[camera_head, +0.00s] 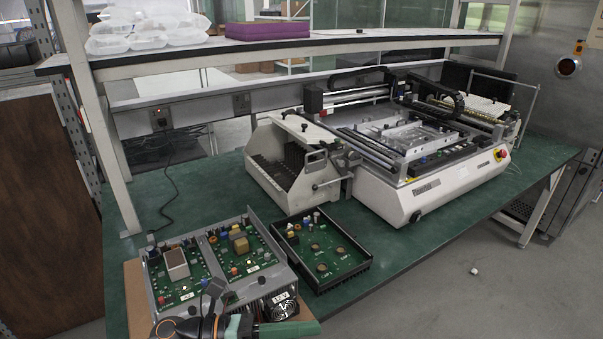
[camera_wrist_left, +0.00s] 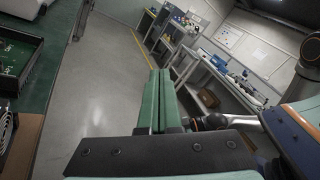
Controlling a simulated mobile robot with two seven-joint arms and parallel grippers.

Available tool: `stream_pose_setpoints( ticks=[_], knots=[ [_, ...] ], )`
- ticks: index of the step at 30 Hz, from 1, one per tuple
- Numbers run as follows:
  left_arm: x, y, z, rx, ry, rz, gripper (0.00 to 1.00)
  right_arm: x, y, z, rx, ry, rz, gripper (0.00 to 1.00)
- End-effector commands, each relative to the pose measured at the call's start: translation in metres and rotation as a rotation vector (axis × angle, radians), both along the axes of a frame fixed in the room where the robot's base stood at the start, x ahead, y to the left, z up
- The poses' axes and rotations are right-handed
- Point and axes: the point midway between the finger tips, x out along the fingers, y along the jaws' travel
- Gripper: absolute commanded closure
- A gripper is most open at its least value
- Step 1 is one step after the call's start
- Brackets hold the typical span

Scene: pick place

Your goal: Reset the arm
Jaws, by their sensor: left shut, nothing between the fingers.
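My left gripper (camera_head: 312,328) is at the bottom edge of the head view, in front of the circuit-board units, its green fingers pointing right. In the left wrist view my left gripper (camera_wrist_left: 160,76) has its two green fingers together, with nothing between them. The fingers point out over bare grey floor beside the bench. My right gripper cannot be made out in either view.
The green bench (camera_head: 410,250) carries an open board unit with a fan (camera_head: 283,306), a black tray with a green board (camera_head: 325,252), a slotted holder (camera_head: 292,160) and a white machine (camera_head: 440,192). A shelf (camera_head: 390,38) is above. Grey floor (camera_head: 480,300) lies right.

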Motion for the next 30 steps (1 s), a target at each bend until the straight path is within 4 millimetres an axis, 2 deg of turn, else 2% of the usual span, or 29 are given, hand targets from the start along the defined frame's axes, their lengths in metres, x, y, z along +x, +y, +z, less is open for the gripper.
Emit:
stream_pose_setpoints(
  ticks=[3, 5, 8, 11, 14, 15, 18, 21, 25, 30],
  knots=[
    [0.013, 0.006, 0.008, -0.287, 0.38, 0.216, 1.0, 0.0, 0.0, 0.003, 0.0, 0.0, 0.0, 0.5],
    [0.022, 0.019, 0.003, -0.426, 0.582, 0.329, 1.0, 0.0, 0.0, 0.005, 0.0, 0.0, 0.0, 0.5],
    [0.032, 0.049, -0.024, -0.652, 0.927, 0.515, 1.0, 0.0, 0.0, 0.006, 0.0, 0.0, 0.0, 0.5],
    [0.028, 0.085, -0.069, -0.874, 1.275, 0.709, 1.0, 0.0, 0.0, 0.008, 0.0, 0.0, 0.0, 0.5],
    [0.004, 0.12, -0.126, -1.098, 1.617, 0.907, 1.0, 0.0, 0.0, 0.01, 0.0, 0.0, 0.0, 0.5],
    [-0.012, 0.132, -0.149, -1.181, 1.741, 0.984, 1.0, 0.0, 0.0, 0.011, 0.0, 0.0, 0.0, 0.5],
    [-0.052, 0.152, -0.194, -1.356, 1.988, 1.144, 1.0, 0.0, 0.0, 0.012, -0.001, -0.001, 0.001, 0.5],
    [-0.088, 0.163, -0.223, -1.485, 2.154, 1.261, 1.0, 0.0, 0.0, 0.013, -0.001, -0.001, 0.001, 0.5],
    [-0.116, 0.168, -0.242, -1.579, 2.268, 1.347, 1.0, 0.0, 0.0, 0.013, 0.0, 0.0, 0.0, 0.5],
    [-0.124, 0.169, -0.247, -1.603, 2.3, 1.37, 1.0, 0.0, 0.0, 0.013, 0.0, 0.0, 0.0, 0.5]
  ],
)
